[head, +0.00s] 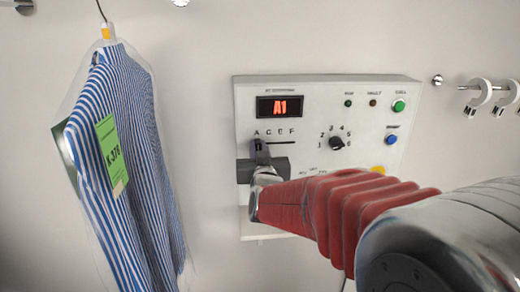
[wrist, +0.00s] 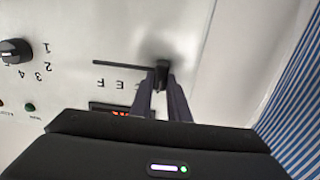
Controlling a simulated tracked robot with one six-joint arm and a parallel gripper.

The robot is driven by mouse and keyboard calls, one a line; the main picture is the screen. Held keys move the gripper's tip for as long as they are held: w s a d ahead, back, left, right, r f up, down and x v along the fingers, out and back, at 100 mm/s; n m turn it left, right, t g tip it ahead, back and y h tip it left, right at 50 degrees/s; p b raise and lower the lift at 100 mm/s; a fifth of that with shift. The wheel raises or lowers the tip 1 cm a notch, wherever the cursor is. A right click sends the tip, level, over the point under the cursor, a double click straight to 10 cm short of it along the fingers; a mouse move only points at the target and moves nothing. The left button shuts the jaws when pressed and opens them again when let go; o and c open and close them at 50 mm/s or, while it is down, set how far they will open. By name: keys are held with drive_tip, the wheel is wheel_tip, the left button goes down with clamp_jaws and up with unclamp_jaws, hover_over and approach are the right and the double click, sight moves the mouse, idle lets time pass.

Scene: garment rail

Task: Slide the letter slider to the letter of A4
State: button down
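The white control panel (head: 310,95) is on the wall; its display (head: 279,107) reads A1 in red. The letter slider's dark slot (head: 288,143) runs under a row of letters, A at the left end, with C, E and F readable. In the wrist view, turned upside down, the letter slider's black knob (wrist: 162,70) is at the slot's right end, which is the A end. My gripper (wrist: 162,84) has one finger on each side of the knob, apparently closed on it. In the head view my gripper (head: 261,152) covers most of the knob.
A numbered dial (head: 336,143), a green button (head: 399,106) and a blue button (head: 391,139) lie right of the slider. A bagged striped shirt (head: 125,150) with a green tag hangs to the left. Rail hooks (head: 478,95) are at the far right.

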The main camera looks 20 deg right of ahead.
drive_tip(key=c, duration=2)
unclamp_jaws()
drive_tip(key=shift+a, duration=0.4)
drive_tip(key=shift+c, duration=0.2)
drive_tip(key=o, duration=0.4)
drive_tip(key=shift+d, duration=0.15)
drive_tip(key=shift+c, duration=0.2)
drive_tip(key=s+a, duration=0.2)
drive_tip(key=s, duration=1.1)
drive_tip(key=shift+s, duration=0.3)
